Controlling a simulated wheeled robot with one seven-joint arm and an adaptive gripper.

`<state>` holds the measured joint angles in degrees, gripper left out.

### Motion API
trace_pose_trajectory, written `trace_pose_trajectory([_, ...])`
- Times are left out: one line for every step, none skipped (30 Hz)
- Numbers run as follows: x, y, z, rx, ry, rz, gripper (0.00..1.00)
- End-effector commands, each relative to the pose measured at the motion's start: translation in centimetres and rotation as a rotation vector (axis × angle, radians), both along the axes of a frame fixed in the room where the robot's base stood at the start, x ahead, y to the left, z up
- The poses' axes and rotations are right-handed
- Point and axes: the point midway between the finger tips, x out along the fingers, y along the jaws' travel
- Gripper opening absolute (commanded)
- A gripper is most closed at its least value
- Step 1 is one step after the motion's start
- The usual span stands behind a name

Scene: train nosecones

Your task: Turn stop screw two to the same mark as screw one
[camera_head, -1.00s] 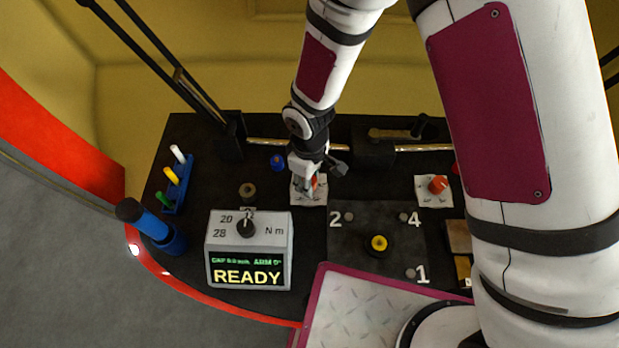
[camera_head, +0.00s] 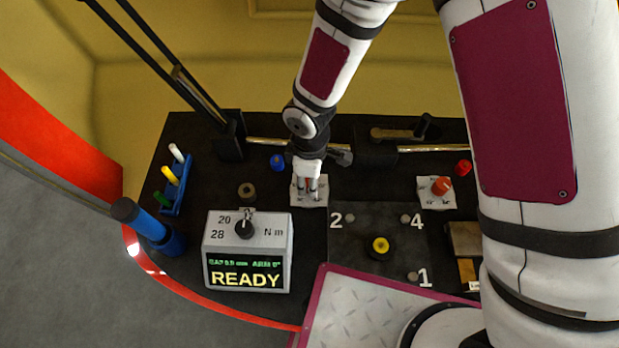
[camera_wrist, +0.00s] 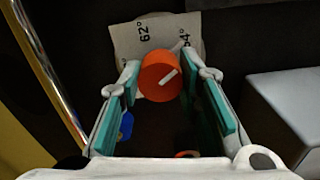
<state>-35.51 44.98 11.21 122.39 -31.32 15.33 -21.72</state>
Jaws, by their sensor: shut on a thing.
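My gripper (camera_head: 311,192) is over the left stop screw's white dial plate (camera_head: 298,203) in the head view, hiding most of that screw. The wrist view shows the orange screw head (camera_wrist: 159,72) with a white pointer line on top, between my teal finger pads (camera_wrist: 160,95). My gripper is shut on it. The dial plate behind it (camera_wrist: 128,38) reads 62° and a second, partly hidden number. The other orange stop screw (camera_head: 441,186) stands on its own white dial plate (camera_head: 427,199) to the right; its mark is too small to read.
A grey torque box (camera_head: 218,243) showing READY stands at front left. White, yellow and green pegs sit in a blue rack (camera_head: 180,188). A blue-handled tool (camera_head: 150,225) stands beside it. A black plate (camera_head: 350,250) with a yellow knob (camera_head: 379,247) lies in front of my gripper.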

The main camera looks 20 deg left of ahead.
Motion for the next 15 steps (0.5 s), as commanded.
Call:
trace_pose_trajectory([-0.01,0.04,0.00,0.001,0.000,0.000,0.03])
trace_pose_trajectory([-0.01,0.04,0.00,0.001,0.000,0.000,0.03])
trace_pose_trajectory([-0.01,0.04,0.00,0.001,0.000,0.000,0.03])
trace_pose_trajectory([-0.02,0.04,0.00,0.001,0.000,0.000,0.03])
trace_pose_trajectory([-0.02,0.04,0.00,0.001,0.000,0.000,0.03])
trace_pose_trajectory([-0.02,0.04,0.00,0.001,0.000,0.000,0.38])
trace_pose_trajectory([-0.02,0.04,0.00,0.001,0.000,-0.001,0.44])
trace_pose_trajectory([-0.02,0.04,0.00,0.001,0.000,-0.001,0.51])
trace_pose_trajectory([-0.02,0.03,0.00,0.001,0.000,-0.001,0.51])
trace_pose_trajectory([-0.02,0.03,0.00,0.000,0.000,-0.001,0.51])
trace_pose_trajectory([-0.02,0.03,0.00,0.000,0.000,-0.001,0.51])
trace_pose_trajectory([-0.02,0.02,0.00,0.000,0.000,-0.001,0.51])
trace_pose_trajectory([-0.01,0.02,0.00,0.000,0.000,-0.001,0.51])
trace_pose_trajectory([-0.02,0.02,0.00,0.000,0.000,-0.001,0.51])
trace_pose_trajectory([-0.02,0.02,0.00,0.000,0.000,-0.001,0.51])
